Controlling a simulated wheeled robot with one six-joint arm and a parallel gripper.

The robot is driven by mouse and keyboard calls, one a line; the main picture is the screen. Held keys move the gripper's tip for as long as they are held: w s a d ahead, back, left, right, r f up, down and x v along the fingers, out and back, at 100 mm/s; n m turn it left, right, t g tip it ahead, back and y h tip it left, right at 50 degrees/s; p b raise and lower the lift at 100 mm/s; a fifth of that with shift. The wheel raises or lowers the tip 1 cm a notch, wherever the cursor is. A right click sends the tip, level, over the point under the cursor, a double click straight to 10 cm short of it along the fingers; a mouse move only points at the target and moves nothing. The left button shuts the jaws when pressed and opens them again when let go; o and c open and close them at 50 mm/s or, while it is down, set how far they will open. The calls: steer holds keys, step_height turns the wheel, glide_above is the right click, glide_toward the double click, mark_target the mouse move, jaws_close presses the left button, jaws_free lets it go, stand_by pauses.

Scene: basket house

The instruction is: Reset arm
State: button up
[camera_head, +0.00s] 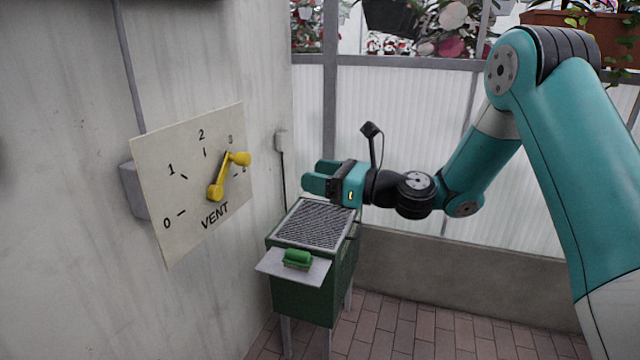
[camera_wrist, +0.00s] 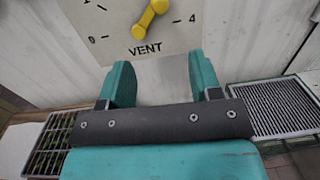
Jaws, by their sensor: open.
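My gripper (camera_head: 318,177) is at the end of my teal arm, to the right of the vent panel and above the green stand. In the wrist view my gripper (camera_wrist: 160,76) has its two teal fingers apart with nothing between them. The vent panel (camera_head: 185,220) is a pale board on the wall, marked 0 to 4. Its yellow lever (camera_head: 228,176) points up and right, near the 3. The lever also shows in the wrist view (camera_wrist: 148,20), beyond the fingers and apart from them.
A green stand (camera_head: 305,290) with a grated top (camera_head: 316,223) is below my gripper. A green-handled brush (camera_head: 297,258) lies on its front shelf (camera_head: 315,273). Hanging planters (camera_head: 395,17) are at the back. The brick floor (camera_head: 430,330) at front right is clear.

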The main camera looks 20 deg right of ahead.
steer(key=shift+a+r, duration=0.1)
steer(key=s+a+r+n+g+h, duration=0.15)
steer(key=s+a+n+g, duration=0.25)
steer(key=s+n, duration=0.45)
steer(key=s+a+n+g+h, duration=0.2)
steer(key=s+a+n+g, duration=0.3)
steer(key=s+n, duration=0.4)
steer(key=s+d+f+n+g+h, duration=0.1)
steer(key=s+d+n+h, duration=0.2)
steer(key=s+n, duration=0.4)
steer(key=s+d+n+g+h, duration=0.1)
steer(key=s+d+n+h, duration=0.2)
steer(key=s+n, duration=0.5)
steer(key=shift+d+f+h, duration=0.35)
steer(key=shift+d+f, duration=0.05)
steer(key=shift+d, duration=0.35)
steer(key=shift+s, duration=0.1)
